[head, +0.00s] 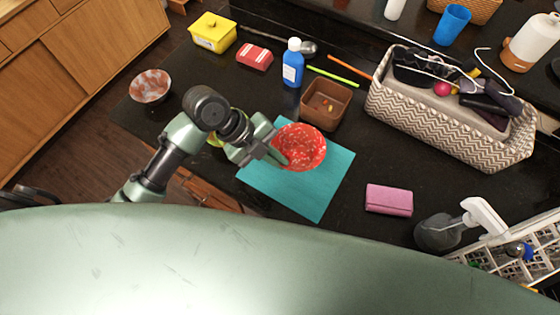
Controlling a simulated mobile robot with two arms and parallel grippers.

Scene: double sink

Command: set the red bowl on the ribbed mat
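The red bowl (305,147), speckled with lighter marks, is over the upper part of the teal mat (310,200). I cannot tell whether it rests on the mat or is held just above it. The mat lies flat on the dark counter; its ribs are too fine to make out. My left gripper (277,156) is at the bowl's left rim, with its fingers overlapping that edge. Whether the fingers are closed on the rim is not clear. The gripper and arm hide the mat's left part. My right gripper is out of view.
A brown square container (325,104) stands just behind the bowl. A blue bottle (292,65), a patterned basket (450,120) and a pink wallet (389,200) are around the mat. A marbled bowl (150,87) stands at left. The mat's lower part is clear.

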